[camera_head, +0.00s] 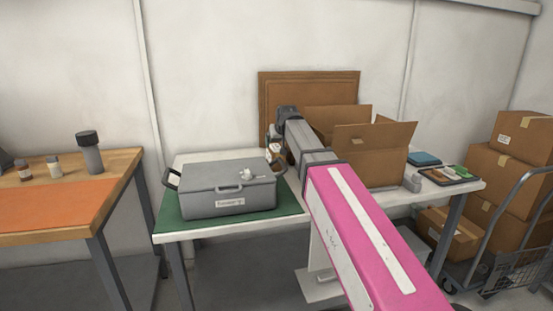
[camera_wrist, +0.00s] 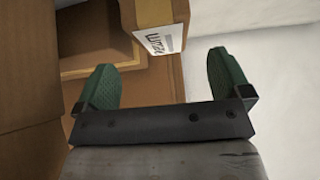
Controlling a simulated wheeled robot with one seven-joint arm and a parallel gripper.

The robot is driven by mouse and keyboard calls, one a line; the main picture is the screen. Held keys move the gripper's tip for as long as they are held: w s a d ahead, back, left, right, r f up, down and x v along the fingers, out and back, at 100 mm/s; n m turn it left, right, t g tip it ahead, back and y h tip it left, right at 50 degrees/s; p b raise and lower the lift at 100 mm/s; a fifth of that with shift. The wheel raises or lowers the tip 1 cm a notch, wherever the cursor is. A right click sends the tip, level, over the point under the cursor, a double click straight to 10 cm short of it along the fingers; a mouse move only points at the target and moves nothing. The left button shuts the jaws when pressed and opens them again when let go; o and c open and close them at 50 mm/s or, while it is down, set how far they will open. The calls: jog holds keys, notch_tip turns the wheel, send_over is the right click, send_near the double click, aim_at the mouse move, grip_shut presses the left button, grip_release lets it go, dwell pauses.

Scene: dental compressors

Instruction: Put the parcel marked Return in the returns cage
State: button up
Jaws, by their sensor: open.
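In the wrist view, a small brown carton (camera_wrist: 165,12) with a white printed label (camera_wrist: 160,40) shows at the top, beyond the fingers. The label is at an angle and partly cut off, so I cannot read it surely as Return. My gripper (camera_wrist: 161,66) is open, with its two green fingertips apart and nothing between them. The carton lies ahead of the gap, apart from the fingers. In the head view my arm reaches over the white table (camera_head: 330,206) towards the wall, and the gripper is mostly hidden. I cannot surely identify a returns cage.
A grey case (camera_head: 228,197) stands on a green mat (camera_head: 168,225), left of my arm. An open cardboard box (camera_head: 372,160) stands right of it. A flat cardboard panel (camera_head: 285,90) leans behind. A wire-mesh trolley (camera_head: 510,272) and stacked cartons (camera_head: 500,175) stand far right.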

aim_at(276, 148)
jog(key=x, duration=0.8)
jog(key=shift+w+a, duration=0.2)
jog(key=shift+a, duration=0.05)
jog(key=shift+r, duration=0.1)
jog(key=c, duration=1.1)
jog(key=shift+c, duration=0.7)
jog(key=shift+r, duration=0.1)
